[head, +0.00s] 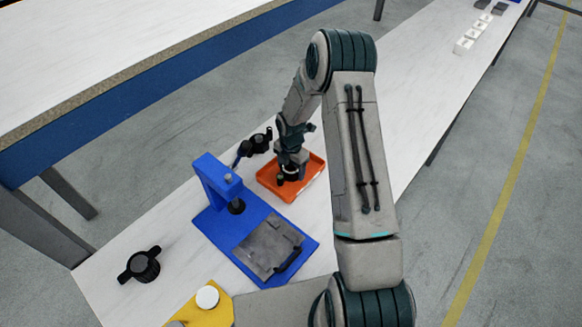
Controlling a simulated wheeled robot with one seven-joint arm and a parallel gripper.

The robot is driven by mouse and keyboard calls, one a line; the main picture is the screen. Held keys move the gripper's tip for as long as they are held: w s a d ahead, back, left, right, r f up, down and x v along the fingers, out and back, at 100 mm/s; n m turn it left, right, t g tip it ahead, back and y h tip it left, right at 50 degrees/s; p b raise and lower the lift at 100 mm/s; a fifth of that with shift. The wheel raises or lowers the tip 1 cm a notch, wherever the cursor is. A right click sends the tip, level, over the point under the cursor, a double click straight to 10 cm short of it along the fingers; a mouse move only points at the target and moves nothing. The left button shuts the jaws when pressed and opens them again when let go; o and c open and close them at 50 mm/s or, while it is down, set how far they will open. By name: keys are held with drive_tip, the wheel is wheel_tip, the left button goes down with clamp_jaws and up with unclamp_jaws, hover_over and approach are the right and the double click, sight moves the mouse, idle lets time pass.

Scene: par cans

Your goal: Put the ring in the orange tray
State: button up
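The orange tray (312,181) lies on the white table beyond the blue fixture. My gripper (288,172) points down over the tray, with its fingertips low inside the rim outline. Small dark shapes show at the fingertips. I cannot tell whether they are only the fingers or also the ring, nor whether the gripper is open or shut. No ring can be clearly made out. My wrist hides part of the tray's far side.
A blue press-like fixture (213,219) with a grey plate (268,247) stands in front of the tray. A black part (258,144) is close left of my wrist. Another black two-eared part (141,267) lies at the left. A yellow holder (216,312) is at the front. White boxes (464,45) stand far off.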

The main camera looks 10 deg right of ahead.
drive_tip(key=shift+o, duration=0.8)
drive_tip(key=shift+r, duration=0.1)
drive_tip(key=shift+r, duration=0.2)
drive_tip(key=s+r+m, duration=0.2)
drive_tip(key=r, duration=0.8)
drive_tip(key=s+r+m, duration=0.2)
drive_tip(key=r+m, duration=0.1)
drive_tip(key=r, duration=0.6)
drive_tip(key=s+r+m+t, duration=0.1)
drive_tip(key=s+r+m, duration=0.5)
drive_tip(key=s+m, duration=0.4)
drive_tip(key=s+r+m+t, duration=0.2)
drive_tip(key=s+r+m, duration=0.5)
drive_tip(key=s+m, duration=0.3)
drive_tip(key=s, duration=0.4)
drive_tip(key=shift+r+b, duration=0.3)
